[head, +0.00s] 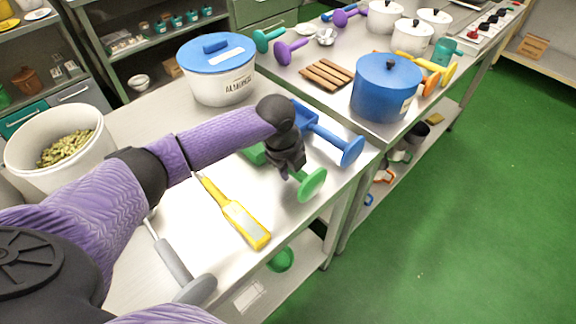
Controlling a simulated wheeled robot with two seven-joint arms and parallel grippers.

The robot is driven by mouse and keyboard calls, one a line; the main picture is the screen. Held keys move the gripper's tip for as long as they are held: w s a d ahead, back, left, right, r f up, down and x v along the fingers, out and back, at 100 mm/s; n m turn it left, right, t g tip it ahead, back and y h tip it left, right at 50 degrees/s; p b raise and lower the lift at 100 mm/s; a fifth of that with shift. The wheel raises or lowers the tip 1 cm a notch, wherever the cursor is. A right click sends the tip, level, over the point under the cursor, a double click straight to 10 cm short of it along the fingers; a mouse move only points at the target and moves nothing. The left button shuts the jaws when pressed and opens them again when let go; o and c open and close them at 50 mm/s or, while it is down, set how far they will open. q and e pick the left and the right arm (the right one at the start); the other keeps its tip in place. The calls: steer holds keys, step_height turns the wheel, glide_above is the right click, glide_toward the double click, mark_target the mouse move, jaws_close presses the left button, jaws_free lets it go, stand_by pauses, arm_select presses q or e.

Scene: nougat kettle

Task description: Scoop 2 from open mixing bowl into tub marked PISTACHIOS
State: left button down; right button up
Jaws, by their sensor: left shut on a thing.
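My left gripper (291,168) is shut on a green scoop (312,185) over the near table. The scoop's round handle end shows to the right of the fingers and part of its green body shows to the left; the rest is hidden behind my gripper and arm. An open white container (95,160) at the left holds greenish pieces (66,148). A white tub (218,93) with a blue lid (216,52) stands behind my left forearm; I cannot read its label with certainty. I see no label clearly reading PISTACHIOS. My right gripper is out of view.
A blue scoop (330,137) lies just beyond my left gripper. A yellow tool (243,222) and a grey-handled tool (172,262) lie on the near table. A blue lidded pot (384,88), a wooden rack (327,74) and white pots (412,36) stand on the far table.

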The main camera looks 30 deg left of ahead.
arm_select(q)
step_height(320, 180, up, 10)
steer(key=p, duration=0.3)
step_height(320, 180, up, 4)
steer(key=p, duration=0.6)
steer(key=shift+r, duration=0.25)
